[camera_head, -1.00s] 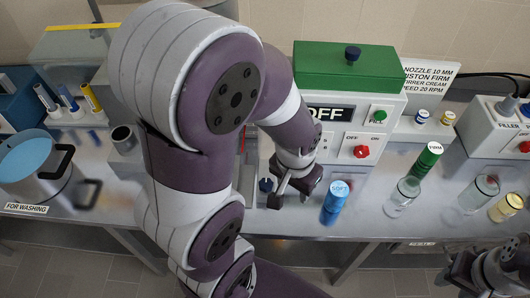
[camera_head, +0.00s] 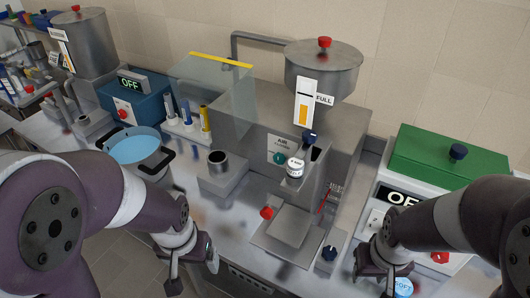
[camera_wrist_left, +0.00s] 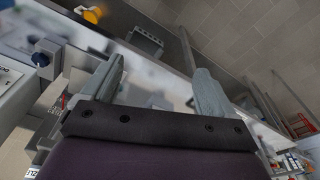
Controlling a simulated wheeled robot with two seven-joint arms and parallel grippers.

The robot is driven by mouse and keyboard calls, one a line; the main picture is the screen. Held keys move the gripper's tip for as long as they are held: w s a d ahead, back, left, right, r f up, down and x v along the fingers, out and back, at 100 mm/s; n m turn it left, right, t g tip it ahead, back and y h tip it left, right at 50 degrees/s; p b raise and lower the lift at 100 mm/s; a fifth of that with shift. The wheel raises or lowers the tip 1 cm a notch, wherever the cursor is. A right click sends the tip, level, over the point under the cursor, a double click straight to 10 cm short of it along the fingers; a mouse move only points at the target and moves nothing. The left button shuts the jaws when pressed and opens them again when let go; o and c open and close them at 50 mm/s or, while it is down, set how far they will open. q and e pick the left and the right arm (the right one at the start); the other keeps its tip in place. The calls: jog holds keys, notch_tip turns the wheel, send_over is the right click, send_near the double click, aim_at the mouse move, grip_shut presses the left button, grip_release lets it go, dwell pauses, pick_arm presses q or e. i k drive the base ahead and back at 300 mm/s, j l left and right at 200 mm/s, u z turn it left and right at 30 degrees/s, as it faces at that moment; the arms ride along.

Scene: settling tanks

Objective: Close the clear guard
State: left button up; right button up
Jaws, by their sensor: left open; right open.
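The clear guard (camera_head: 212,94) is a see-through panel with a yellow strip (camera_head: 222,60) along its top edge. My left gripper (camera_head: 192,268) is low at the counter's front edge, apart from the guard. The left wrist view shows its two fingers (camera_wrist_left: 160,85) spread with nothing between them. My right gripper (camera_head: 375,268) is open at the front right, near the blue SOFT container (camera_head: 402,288); whether they touch is unclear. The guard is not recognisable in the left wrist view.
A steel hopper (camera_head: 322,75) marked FULL tops the machine. A red knob (camera_head: 267,212) and dark knob (camera_head: 329,253) stand by the front plate. A green-topped box (camera_head: 440,155) is at right.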

aim_at(229, 64)
jog(key=j+z, duration=0.15)
jog(key=z, duration=0.35)
jog(key=j+z, duration=0.15)
jog(key=z, duration=0.3)
jog(key=j+z, duration=0.15)
jog(key=z, duration=0.35)
jog(key=j+z, duration=0.15)
jog(key=z, duration=0.35)
jog(key=k+j+z, duration=0.45)
jog(key=j, duration=0.35)
jog(key=k+j+z, duration=0.4)
jog(key=k+j, duration=0.2)
jog(key=k+j+z, duration=0.45)
jog(key=k+j, duration=0.15)
